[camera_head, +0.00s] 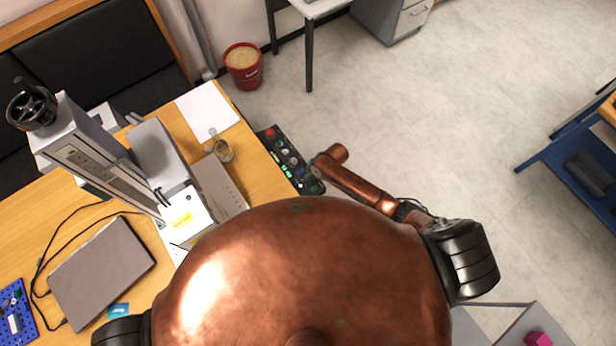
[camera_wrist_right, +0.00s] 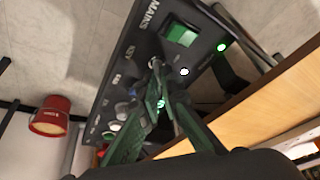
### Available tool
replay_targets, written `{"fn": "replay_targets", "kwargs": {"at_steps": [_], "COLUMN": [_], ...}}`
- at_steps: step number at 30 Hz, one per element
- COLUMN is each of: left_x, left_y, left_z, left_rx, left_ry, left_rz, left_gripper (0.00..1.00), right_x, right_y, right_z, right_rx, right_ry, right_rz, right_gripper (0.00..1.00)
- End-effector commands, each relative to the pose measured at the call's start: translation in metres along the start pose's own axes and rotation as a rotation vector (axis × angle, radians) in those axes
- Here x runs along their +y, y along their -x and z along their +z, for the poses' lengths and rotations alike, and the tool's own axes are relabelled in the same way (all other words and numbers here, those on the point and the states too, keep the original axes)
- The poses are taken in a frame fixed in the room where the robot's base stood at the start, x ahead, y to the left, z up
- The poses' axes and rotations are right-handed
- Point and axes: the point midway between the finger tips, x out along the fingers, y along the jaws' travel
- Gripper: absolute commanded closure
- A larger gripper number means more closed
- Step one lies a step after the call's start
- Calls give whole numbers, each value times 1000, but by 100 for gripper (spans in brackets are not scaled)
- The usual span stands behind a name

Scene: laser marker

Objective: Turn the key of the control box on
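The control box (camera_head: 281,147) is a long dark panel with buttons and lit lamps, beside the right edge of the wooden table in the head view. In the right wrist view, the control box (camera_wrist_right: 208,22) shows a MAINS label, a lit green switch and lamps. My right gripper (camera_wrist_right: 156,72) is over the panel there, with its dark green fingers converging close together at the tips. The key is not clearly visible; the fingers cover that part of the panel. I cannot tell whether the fingertips hold it. My left gripper is not in view.
The table (camera_head: 255,150) holds a tall laser marker (camera_head: 110,155), a closed laptop (camera_head: 100,272), a white sheet (camera_head: 206,110) and a small glass jar (camera_head: 223,150). Its wooden edge runs close beside my fingers in the wrist view. A red bucket (camera_head: 243,68) stands on the open floor.

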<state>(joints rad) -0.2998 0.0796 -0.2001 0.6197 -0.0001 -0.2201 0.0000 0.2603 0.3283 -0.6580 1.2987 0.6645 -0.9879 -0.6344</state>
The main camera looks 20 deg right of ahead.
Motion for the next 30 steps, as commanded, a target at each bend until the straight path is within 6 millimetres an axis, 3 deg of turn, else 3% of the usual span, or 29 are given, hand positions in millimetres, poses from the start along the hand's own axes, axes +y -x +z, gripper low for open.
{"fn": "replay_targets", "kwargs": {"at_steps": [8, 19, 23, 30], "left_x": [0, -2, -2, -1], "left_y": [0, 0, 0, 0], "left_z": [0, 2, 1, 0], "left_rx": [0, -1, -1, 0], "left_ry": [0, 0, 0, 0], "left_rz": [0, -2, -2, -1], "left_gripper": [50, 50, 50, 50], "right_x": [1, 1, 0, 1], "right_y": [0, 6, 22, 71], "right_z": [0, 0, 0, 1], "right_rx": [1, 1, 2, 1], "right_ry": [0, 0, 2, 2], "right_rz": [1, 1, 1, 3], "right_gripper": [78, 78, 78, 78]}}
